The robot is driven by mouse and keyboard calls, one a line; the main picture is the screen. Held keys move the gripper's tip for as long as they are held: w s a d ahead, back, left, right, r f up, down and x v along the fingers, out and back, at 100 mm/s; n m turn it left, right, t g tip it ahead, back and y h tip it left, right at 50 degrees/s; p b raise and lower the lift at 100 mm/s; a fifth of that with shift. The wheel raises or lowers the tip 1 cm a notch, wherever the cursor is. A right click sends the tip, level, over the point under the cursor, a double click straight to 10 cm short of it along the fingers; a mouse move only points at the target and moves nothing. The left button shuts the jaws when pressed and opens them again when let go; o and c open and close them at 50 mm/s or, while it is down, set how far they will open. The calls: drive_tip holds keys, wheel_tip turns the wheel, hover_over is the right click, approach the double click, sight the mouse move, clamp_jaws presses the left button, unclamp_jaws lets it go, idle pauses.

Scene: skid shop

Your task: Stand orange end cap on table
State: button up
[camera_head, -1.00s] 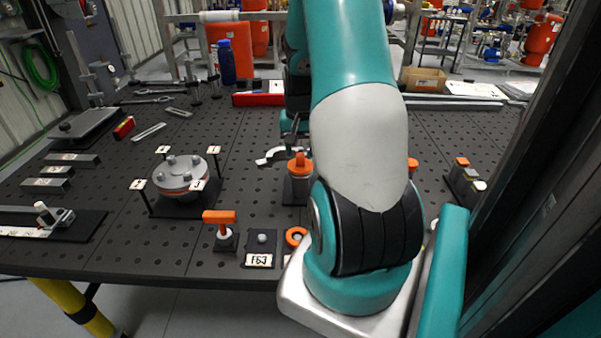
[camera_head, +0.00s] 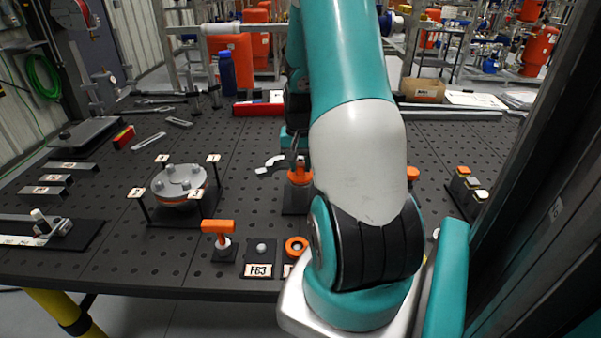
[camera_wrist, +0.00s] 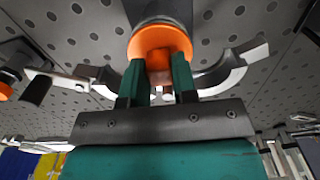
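The orange end cap (camera_head: 299,177) sits on a grey cylinder (camera_head: 297,198) on the dark perforated table (camera_head: 120,225). In the wrist view the cap is a round orange disc (camera_wrist: 160,38) with a squarish knob (camera_wrist: 159,72) facing me. My gripper (camera_wrist: 161,62) has its teal fingers on either side of this knob, with no clear gap showing. Whether they press on it I cannot tell. In the head view my gripper (camera_head: 300,160) is at the cap's top, and my arm hides part of it.
A curved metal piece (camera_head: 271,165) lies close beside the cap. Left are a flanged disc (camera_head: 180,183) among label posts and an orange T-handle (camera_head: 218,227). An orange ring (camera_head: 296,246) is at the front edge. Several orange-topped blocks (camera_head: 463,172) stand right. Table between is partly clear.

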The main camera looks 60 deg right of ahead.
sight(301, 164)
drive_tip(key=c, duration=0.3)
drive_tip(key=shift+c, duration=0.2)
drive_tip(key=shift+r, duration=0.1)
drive_tip(key=shift+r+p, duration=2.7)
drive_tip(key=shift+r, duration=0.3)
drive_tip(key=shift+s+f, duration=0.1)
